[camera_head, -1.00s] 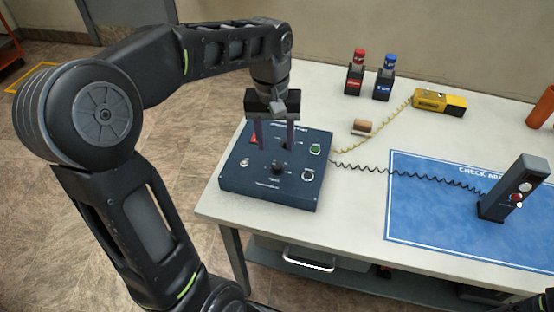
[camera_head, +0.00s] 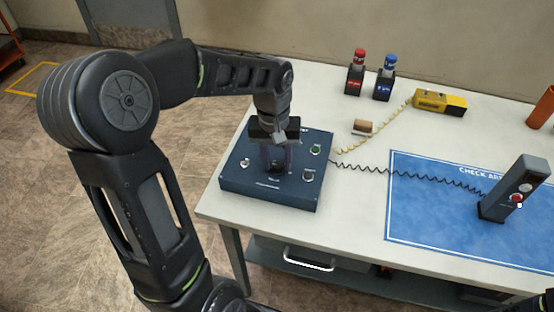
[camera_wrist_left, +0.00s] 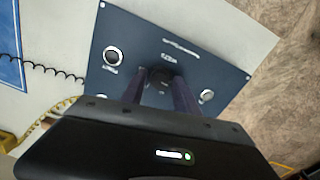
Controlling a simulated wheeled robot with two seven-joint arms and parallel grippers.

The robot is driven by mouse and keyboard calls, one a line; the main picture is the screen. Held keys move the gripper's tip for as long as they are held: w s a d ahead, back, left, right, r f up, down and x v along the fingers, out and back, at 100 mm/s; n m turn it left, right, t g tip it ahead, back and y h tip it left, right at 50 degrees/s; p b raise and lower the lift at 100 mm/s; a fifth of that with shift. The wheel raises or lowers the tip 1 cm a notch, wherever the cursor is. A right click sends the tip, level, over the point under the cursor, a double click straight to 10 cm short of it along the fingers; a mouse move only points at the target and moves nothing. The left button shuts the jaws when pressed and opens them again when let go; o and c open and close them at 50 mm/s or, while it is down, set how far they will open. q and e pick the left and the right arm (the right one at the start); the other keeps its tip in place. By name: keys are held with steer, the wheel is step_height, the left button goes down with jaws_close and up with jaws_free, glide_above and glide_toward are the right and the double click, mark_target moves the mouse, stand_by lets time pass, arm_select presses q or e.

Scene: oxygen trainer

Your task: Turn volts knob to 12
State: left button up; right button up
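The dark blue control box (camera_head: 240,184) sits at the table's left end, with a black knob near its front middle. My left gripper (camera_head: 276,170) points down over this box. In the left wrist view, its fingers (camera_wrist_left: 160,88) stand on both sides of the black knob (camera_wrist_left: 160,75) with little or no gap, and look shut on it. The fingers hide most of the knob and its markings, so I cannot read its setting.
A silver knob (camera_head: 307,174) and a green button (camera_head: 316,149) are on the box, right of the fingers. A coiled black cord (camera_head: 410,175) runs to a grey handset (camera_head: 515,188) on the blue mat (camera_head: 430,225). Red (camera_head: 356,75) and blue (camera_head: 385,78) bottles stand behind.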

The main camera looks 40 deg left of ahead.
arm_select(q)
jaws_close()
steer(key=shift+m, duration=0.6)
steer(key=m+p, duration=0.1)
steer(key=m, duration=0.3)
steer(key=shift+r, duration=0.1)
steer(key=m+p, duration=0.1)
steer(key=m, duration=0.5)
steer(key=shift+w+m+g, duration=0.1)
steer(key=shift+m+g, duration=0.2)
steer(key=shift+m, duration=0.1)
stand_by(0.3)
steer(key=shift+o, duration=1.6)
jaws_free()
